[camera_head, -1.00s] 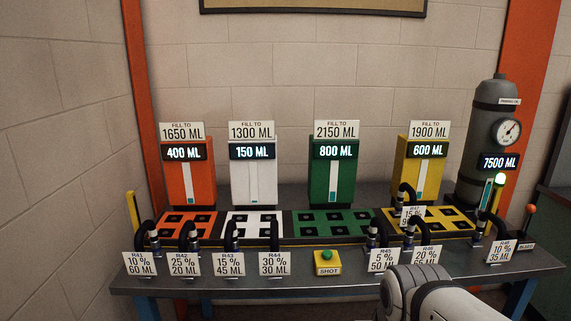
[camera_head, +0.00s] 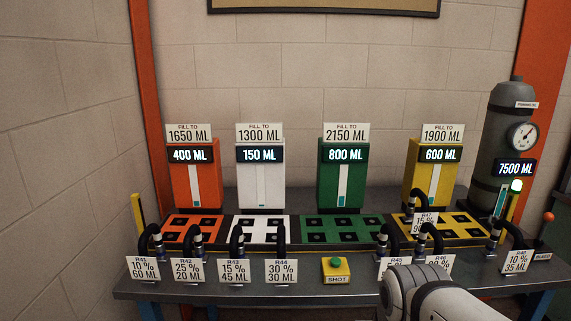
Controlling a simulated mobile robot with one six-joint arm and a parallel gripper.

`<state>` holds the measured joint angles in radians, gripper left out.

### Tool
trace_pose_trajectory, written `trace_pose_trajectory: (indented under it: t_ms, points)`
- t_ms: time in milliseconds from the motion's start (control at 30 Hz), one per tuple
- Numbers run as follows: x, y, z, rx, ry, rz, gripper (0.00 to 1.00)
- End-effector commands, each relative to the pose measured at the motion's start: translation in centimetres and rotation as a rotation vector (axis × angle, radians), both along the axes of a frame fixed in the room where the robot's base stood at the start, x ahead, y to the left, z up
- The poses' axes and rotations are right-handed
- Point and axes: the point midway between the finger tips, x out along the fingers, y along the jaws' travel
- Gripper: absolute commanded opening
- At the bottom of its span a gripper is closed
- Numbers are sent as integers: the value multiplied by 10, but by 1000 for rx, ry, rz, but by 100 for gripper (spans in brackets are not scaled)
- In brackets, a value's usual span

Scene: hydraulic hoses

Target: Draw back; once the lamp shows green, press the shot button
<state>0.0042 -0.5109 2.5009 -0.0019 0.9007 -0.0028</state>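The shot button (camera_head: 336,262) is a green dome on a yellow box, with a SHOT label (camera_head: 336,280) in front, at the middle of the bench's front edge. My gripper itself does not show.
Orange, white, green and yellow tanks (camera_head: 342,180) stand behind coloured socket plates on the bench (camera_head: 200,290). Black hoses (camera_head: 236,238) with tags line the front edge. The grey cylinder (camera_head: 499,135) has a gauge and reads 7500 ML. A red-knobbed lever (camera_head: 547,217) stands at the right.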

Motion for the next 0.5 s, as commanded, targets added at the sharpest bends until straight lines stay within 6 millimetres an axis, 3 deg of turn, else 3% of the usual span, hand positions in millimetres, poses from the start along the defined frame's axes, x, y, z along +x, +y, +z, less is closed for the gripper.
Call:
trace_pose_trajectory:
  t_ms: [133, 500]
  points:
    - [0, 0, 0, 0, 0, 0, 0]
    - [0, 0, 0, 0, 0, 0, 0]
